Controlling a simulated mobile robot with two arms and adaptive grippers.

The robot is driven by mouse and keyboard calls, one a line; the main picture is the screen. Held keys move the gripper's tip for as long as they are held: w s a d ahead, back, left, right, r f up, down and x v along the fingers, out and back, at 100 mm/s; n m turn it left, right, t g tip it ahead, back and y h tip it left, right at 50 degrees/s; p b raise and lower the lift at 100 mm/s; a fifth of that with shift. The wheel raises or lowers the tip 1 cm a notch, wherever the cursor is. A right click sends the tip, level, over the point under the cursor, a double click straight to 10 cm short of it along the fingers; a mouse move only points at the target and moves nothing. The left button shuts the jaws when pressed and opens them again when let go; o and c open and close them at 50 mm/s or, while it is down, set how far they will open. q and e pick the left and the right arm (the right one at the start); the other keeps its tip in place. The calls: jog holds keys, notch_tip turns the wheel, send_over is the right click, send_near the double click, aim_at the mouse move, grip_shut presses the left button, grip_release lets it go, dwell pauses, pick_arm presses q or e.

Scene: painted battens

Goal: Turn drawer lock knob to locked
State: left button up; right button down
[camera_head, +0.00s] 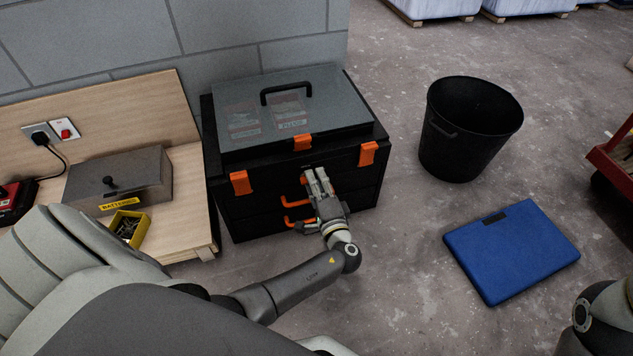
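A black toolbox (250,215) with a grey lid, orange latches and orange drawer handles stands on the floor in the middle left of the head view. My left gripper (316,172) reaches its front, at the upper drawer near the middle latch (303,142). Its fingers look close together, but I cannot tell whether they are shut or hold anything. The lock knob cannot be made out; the gripper covers that part of the front. An orange drawer handle (297,203) shows left of the gripper. Only part of my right arm shows at the lower right; its gripper is out of view.
A wooden bench (190,215) with a grey battery box (120,178) and a yellow bin (128,228) stands left. A black bucket (465,150) and a blue case (512,250) are on the floor to the right. A red cart (612,165) is at the right edge.

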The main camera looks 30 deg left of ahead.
pick_arm(q)
jog(key=v, duration=0.7)
jog(key=shift+s+d, duration=0.15)
jog(key=shift+d, duration=0.1)
dwell(0.3)
